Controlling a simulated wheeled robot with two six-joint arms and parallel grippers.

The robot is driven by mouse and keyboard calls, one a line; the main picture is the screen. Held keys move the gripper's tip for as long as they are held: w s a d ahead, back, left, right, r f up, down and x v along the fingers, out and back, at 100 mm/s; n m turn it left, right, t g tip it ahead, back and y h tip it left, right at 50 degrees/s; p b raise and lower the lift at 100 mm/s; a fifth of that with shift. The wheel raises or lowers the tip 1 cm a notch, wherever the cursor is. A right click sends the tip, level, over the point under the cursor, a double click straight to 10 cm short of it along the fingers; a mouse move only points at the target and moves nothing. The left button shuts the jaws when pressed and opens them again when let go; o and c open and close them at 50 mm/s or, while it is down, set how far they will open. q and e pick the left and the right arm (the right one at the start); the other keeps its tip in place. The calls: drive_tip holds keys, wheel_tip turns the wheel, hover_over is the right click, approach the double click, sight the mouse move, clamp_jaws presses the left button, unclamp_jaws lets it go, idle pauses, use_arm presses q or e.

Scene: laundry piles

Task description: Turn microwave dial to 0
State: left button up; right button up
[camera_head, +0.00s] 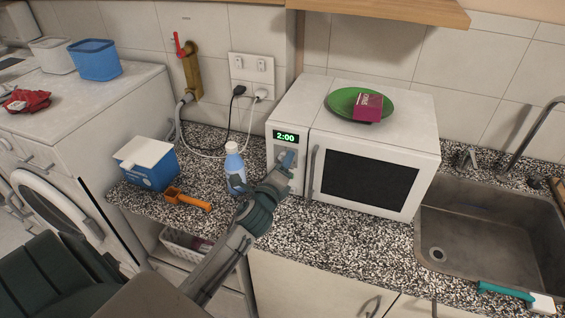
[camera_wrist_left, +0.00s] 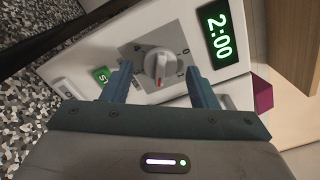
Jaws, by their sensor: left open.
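The white microwave (camera_head: 363,175) stands on the speckled counter, and its green display (camera_head: 286,137) reads 2:00. The display also shows in the left wrist view (camera_wrist_left: 219,36). My left gripper (camera_head: 286,160) is at the microwave's control panel and hides the dial in the head view. In the left wrist view its two fingers (camera_wrist_left: 160,88) are open, one on each side of the dial, with visible gaps. I cannot tell whether the tips reach past its face. My right gripper is not in view.
A green plate (camera_head: 342,101) with a magenta box (camera_head: 368,107) lies on the microwave. A white-capped bottle (camera_head: 234,165) stands close beside my left arm. A blue box (camera_head: 147,168) and an orange scoop (camera_head: 188,199) are further left. The sink (camera_head: 490,235) is at right.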

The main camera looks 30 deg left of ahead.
use_arm(q)
drive_tip(key=c, duration=0.9)
drive_tip(key=shift+c, duration=0.2)
drive_tip(key=shift+n, duration=0.3)
drive_tip(key=n+b, duration=0.4)
drive_tip(key=n, duration=0.7)
drive_tip(key=n+b, duration=0.4)
drive_tip(key=n, duration=0.8)
drive_tip(key=shift+a+r+b, duration=0.15)
drive_tip(key=shift+a+b, duration=0.05)
drive_tip(key=shift+b, duration=0.15)
drive_tip(key=shift+n, duration=0.4)
